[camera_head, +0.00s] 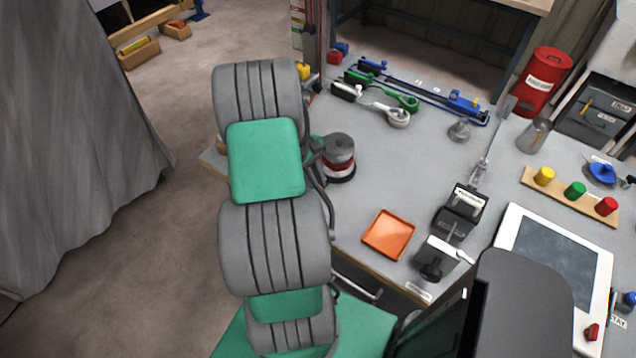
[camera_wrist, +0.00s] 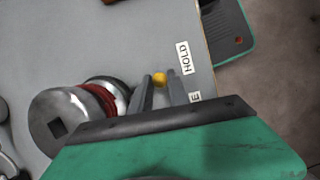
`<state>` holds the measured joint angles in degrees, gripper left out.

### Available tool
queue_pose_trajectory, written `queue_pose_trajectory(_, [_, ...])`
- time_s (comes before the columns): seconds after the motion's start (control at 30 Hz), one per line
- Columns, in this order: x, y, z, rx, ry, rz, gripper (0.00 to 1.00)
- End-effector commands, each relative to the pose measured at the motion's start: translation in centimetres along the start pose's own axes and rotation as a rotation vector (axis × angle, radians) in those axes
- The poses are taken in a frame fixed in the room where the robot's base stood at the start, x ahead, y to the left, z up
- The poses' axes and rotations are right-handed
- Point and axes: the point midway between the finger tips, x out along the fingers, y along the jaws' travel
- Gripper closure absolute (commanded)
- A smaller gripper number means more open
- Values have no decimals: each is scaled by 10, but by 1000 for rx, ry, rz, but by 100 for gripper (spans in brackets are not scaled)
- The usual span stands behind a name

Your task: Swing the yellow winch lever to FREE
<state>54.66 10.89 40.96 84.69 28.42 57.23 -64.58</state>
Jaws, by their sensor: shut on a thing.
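The winch (camera_wrist: 62,122) is a grey metal drum with a dark red band, at the left in the wrist view. It also shows in the head view (camera_head: 338,152), just right of my arm. The yellow lever's round knob (camera_wrist: 160,78) sits between the fingertips of my gripper (camera_wrist: 161,86), which is shut on it. The rest of the lever is hidden. The HOLD label (camera_wrist: 184,57) is right of and above the knob. A second label (camera_wrist: 195,97), showing only an E, is partly covered by a finger. In the head view my arm hides gripper and lever.
An orange tray (camera_head: 389,235) and a dark clamp-like device (camera_head: 460,212) stand on the grey bench right of the winch. Wrenches (camera_head: 385,105) lie behind. A peg board (camera_head: 570,196) is at the right. Bare bench lies between winch and tray.

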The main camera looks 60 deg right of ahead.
Motion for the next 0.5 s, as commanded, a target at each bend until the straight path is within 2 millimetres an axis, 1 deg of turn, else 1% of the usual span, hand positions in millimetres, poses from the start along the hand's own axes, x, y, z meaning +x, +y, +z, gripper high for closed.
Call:
queue_pose_trajectory(0.27, [-2, -1, -10, 165, 0, -69, 100])
queue_pose_trajectory(0.5, [-4, -1, -21, 366, 0, -152, 100])
